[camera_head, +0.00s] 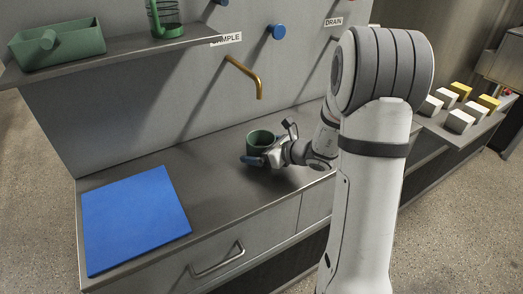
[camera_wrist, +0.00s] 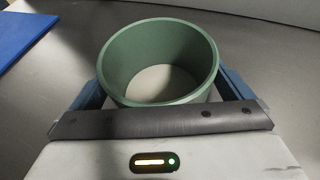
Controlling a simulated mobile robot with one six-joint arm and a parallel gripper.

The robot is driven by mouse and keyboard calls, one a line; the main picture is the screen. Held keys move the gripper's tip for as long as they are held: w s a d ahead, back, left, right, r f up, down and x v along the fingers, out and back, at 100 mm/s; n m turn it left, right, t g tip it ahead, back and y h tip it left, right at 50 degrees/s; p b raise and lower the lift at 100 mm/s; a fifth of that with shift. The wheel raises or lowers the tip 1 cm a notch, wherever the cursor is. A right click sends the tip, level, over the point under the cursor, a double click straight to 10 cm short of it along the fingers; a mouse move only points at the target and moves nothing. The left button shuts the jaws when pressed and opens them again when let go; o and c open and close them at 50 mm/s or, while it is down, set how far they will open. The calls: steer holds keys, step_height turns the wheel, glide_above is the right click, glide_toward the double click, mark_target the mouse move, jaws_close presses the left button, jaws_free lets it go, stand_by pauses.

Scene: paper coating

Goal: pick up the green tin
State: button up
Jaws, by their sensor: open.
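The green tin (camera_head: 262,140) stands upright on the grey counter, below the brass spout. In the wrist view the tin (camera_wrist: 160,48) is round, open at the top, and looks empty with a pale bottom. My gripper (camera_head: 257,158) is low at the counter beside the tin. In the wrist view my gripper (camera_wrist: 160,92) is open, with one blue finger on each side of the tin. The near parts of the fingers show beside the tin; whether they touch its wall I cannot tell. The lower front of the tin is hidden by my gripper.
A blue mat (camera_head: 133,218) lies on the counter at left. A shelf (camera_head: 130,50) above holds a green tray (camera_head: 75,48) and a green wire holder (camera_head: 166,20). A brass spout (camera_head: 247,78) hangs above the tin. White and yellow blocks (camera_head: 459,121) stand at right.

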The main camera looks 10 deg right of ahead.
steer(key=c, duration=1.2)
